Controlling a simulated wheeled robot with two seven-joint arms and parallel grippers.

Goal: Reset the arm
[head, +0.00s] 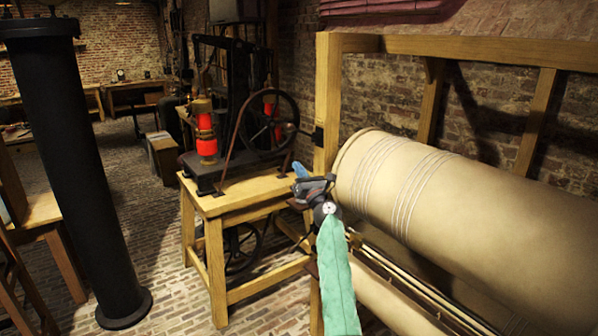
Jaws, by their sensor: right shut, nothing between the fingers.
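My right arm comes up from the bottom of the head view in a pale green sleeve. My right gripper (299,172) is at its far end, small and partly hidden by the dark wrist. It is shut and holds nothing that I can see. It is in front of the wooden table's right side, left of the large cream roller. My left gripper is not in view. No battery jars can be made out.
A wooden table (236,198) carries a black machine with a wheel and red coils (206,135). A cream roller (480,205) in a timber frame (328,100) fills the right. A black column (75,170) stands left. Brick floor (160,235) is open between column and table.

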